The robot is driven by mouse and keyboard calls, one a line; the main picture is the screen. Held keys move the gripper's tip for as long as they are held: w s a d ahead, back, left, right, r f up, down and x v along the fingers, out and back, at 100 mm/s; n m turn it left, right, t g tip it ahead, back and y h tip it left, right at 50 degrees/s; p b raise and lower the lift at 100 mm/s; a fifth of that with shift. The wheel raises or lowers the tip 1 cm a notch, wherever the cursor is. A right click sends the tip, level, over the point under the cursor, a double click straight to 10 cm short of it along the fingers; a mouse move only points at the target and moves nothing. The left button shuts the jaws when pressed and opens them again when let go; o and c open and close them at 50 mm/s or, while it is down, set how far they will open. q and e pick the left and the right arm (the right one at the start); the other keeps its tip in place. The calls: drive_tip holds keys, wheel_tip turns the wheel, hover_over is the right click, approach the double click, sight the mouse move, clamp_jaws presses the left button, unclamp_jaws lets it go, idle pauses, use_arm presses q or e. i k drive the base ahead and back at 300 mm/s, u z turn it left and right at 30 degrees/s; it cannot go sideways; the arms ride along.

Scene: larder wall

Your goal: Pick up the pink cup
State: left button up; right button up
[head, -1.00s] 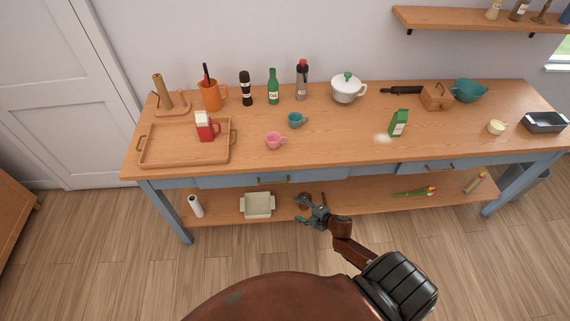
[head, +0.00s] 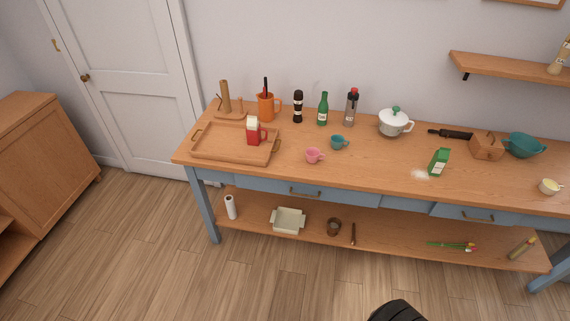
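The pink cup (head: 314,156) stands upright on the wooden tabletop (head: 366,170), close to the front edge and to the right of the wooden tray. Its handle points to the right. A teal cup (head: 338,142) stands just behind it to the right, apart from it. Neither of my grippers shows in the head view now. Only a dark part of my own body shows at the bottom edge.
A wooden tray (head: 197,151) holds a red and white carton (head: 254,132). An orange jug (head: 267,107), a green bottle (head: 323,109) and a white pot (head: 393,122) stand behind. Floor in front is clear.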

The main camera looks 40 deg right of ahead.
sight(312, 154)
drive_tip(key=u, duration=0.8)
drive_tip(key=i, duration=0.25)
drive_tip(key=z, duration=0.75)
drive_tip(key=i, duration=1.35)
drive_tip(key=z, duration=1.6)
drive_tip(key=i, duration=1)
drive_tip(key=z, duration=1.2)
